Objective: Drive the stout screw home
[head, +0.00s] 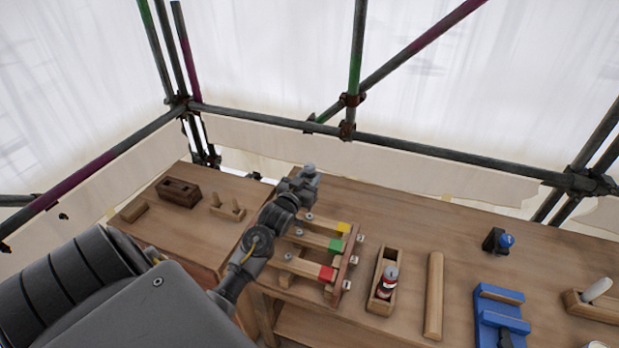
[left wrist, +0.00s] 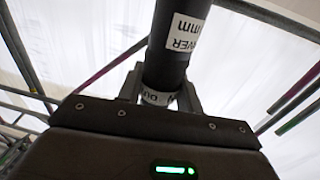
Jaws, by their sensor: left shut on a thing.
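A wooden jig (head: 345,270) on the bench has three arms marked with a yellow block (head: 343,228), a green block (head: 337,245) and a red block (head: 327,273). Small grey screw-like pieces (head: 361,238) show along its right side and left ends; I cannot tell which is the stout screw. My left gripper (head: 309,174) reaches over the jig's far left end. In the left wrist view my left gripper (left wrist: 163,98) is shut on a black cylindrical driver (left wrist: 172,48) with white labels, its printing partly readable. The driver's tip is out of view. My right gripper is not in view.
A wooden tray (head: 387,268) holds a red-and-white bottle-like item. A wooden bar (head: 434,295), blue fixture (head: 500,308) and blue-knobbed item (head: 503,240) stand to the right. Scaffold poles (head: 430,152) cross behind.

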